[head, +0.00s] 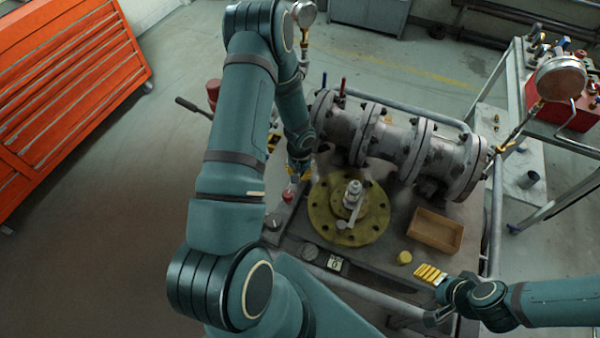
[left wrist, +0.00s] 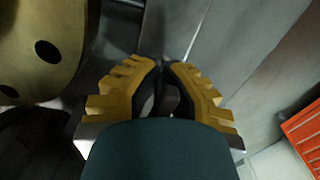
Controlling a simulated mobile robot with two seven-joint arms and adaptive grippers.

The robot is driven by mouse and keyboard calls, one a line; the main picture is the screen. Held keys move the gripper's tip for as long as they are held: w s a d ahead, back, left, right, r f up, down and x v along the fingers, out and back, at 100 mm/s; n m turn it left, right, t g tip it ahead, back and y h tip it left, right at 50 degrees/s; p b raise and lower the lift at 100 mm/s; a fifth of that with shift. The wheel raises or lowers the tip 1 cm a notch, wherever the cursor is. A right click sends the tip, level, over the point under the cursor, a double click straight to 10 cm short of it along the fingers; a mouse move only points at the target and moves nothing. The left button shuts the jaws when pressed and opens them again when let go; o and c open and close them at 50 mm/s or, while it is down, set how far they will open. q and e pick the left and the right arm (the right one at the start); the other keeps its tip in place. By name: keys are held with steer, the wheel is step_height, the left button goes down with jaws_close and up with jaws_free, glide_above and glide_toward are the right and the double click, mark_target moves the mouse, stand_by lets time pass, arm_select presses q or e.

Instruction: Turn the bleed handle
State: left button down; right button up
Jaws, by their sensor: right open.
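A grey stem with a small lever handle (head: 347,212) stands on the round yellow flange (head: 322,224) in the head view; I cannot tell whether this is the bleed handle. The yellow flange also shows at upper left in the left wrist view (left wrist: 72,22). My left gripper (head: 298,174) is pointed down, left of the flange, just above a small red-topped part (head: 288,194). In the left wrist view its yellow fingertips (left wrist: 164,64) are close together; nothing clearly shows held between them. My right gripper (head: 430,274) is open at the bench's lower right, apart from the flange.
A flanged pipe (head: 395,140) lies behind the yellow flange. A tan box (head: 436,230) and a yellow cap (head: 404,258) sit at right. A gauge (head: 561,78) stands by a rail. A red tool cabinet (head: 65,80) stands at left. The floor at lower left is clear.

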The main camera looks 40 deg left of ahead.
arm_select(q)
steer(key=shift+m+b, duration=0.3)
steer(key=shift+m, duration=0.1)
stand_by(0.3)
steer(key=m+b, duration=0.1)
steer(key=m, duration=0.2)
steer(key=shift+m+b, duration=0.3)
steer(key=m+b, duration=0.1)
steer(key=m, duration=0.3)
steer(key=shift+m, duration=0.3)
steer(key=m, duration=0.3)
steer(key=shift+m, duration=2.3)
steer(key=c, duration=1.1)
jaws_free()
steer(key=shift+o, duration=0.2)
